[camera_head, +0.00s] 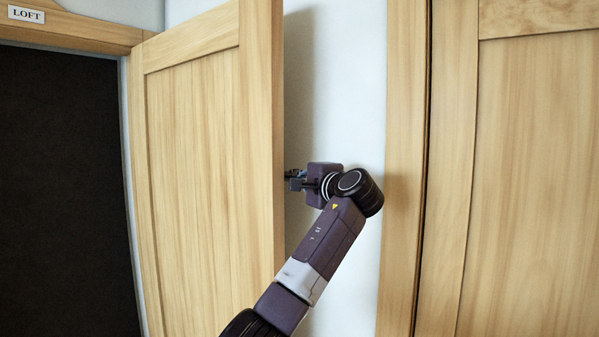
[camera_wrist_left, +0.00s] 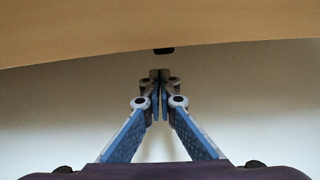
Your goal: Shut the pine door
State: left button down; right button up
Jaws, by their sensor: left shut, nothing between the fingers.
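The pine door (camera_head: 195,170) stands open in the head view, beside the dark doorway under the LOFT sign. Its free edge (camera_head: 263,150) points towards me. My left gripper (camera_head: 290,180) is at the right of that edge, on the door's far side; its tips are partly hidden behind the edge. In the left wrist view the left gripper (camera_wrist_left: 160,76) is shut and empty. The door's wood (camera_wrist_left: 80,30) fills the top of that view, with a small dark piece (camera_wrist_left: 164,50) at its lower edge. I cannot tell whether the fingers touch the door. My right gripper is not in view.
The dark opening (camera_head: 62,190) is at the left, with the LOFT sign (camera_head: 26,14) above it. A pale wall (camera_head: 345,90) lies behind my left arm. Another panelled wooden door or panel (camera_head: 530,180) stands at the right.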

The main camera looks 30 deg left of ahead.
pick_arm(q)
jog(key=shift+s+a+p, duration=0.2)
jog(key=shift+s+p, duration=0.2)
jog(key=shift+s, duration=0.65)
